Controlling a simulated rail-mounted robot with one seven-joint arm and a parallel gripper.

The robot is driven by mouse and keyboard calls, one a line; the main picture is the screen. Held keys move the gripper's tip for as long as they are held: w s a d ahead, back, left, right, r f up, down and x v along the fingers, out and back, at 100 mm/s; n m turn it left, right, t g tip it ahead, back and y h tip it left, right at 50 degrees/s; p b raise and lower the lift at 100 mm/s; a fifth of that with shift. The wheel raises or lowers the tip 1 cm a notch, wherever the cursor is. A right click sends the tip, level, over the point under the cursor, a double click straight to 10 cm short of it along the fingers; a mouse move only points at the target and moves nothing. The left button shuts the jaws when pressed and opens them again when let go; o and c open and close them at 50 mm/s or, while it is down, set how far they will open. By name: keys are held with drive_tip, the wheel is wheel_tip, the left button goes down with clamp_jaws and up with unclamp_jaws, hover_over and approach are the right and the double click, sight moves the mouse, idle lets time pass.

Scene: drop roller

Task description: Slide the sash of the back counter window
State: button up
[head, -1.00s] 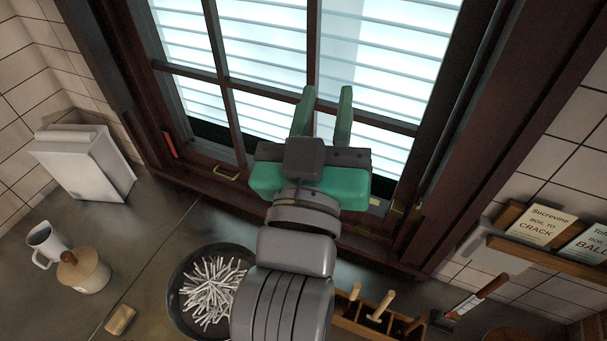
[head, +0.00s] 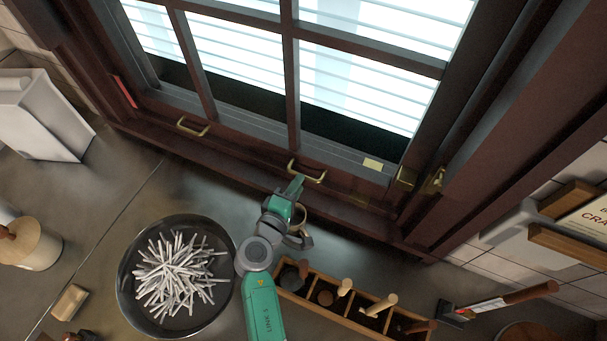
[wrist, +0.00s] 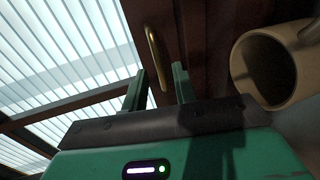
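The back counter window's dark wooden sash (head: 291,85) has panes with bright slatted blinds behind it. Its bottom rail carries a left brass handle (head: 193,128) and a right brass handle (head: 314,178). My green gripper (head: 297,181) is low in front of the rail, at the right handle. In the wrist view my gripper (wrist: 160,76) is open, with its two fingers apart and nothing between them. The right brass handle (wrist: 154,48) lies just beyond the fingertips, roughly in line with the gap. I cannot tell whether a finger touches it.
A tan mug (wrist: 266,64) stands close to the right of my gripper. A dark pan of white sticks (head: 180,275) and a wooden tool box (head: 325,306) flank my arm on the counter. Brass latch hardware (head: 405,179) sits at the window's right side. A red strip (head: 125,91) marks the left jamb.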

drive_tip(key=x, duration=0.4)
drive_tip(key=shift+w+d, duration=0.15)
drive_tip(key=shift+w, duration=0.05)
drive_tip(key=shift+c, duration=0.5)
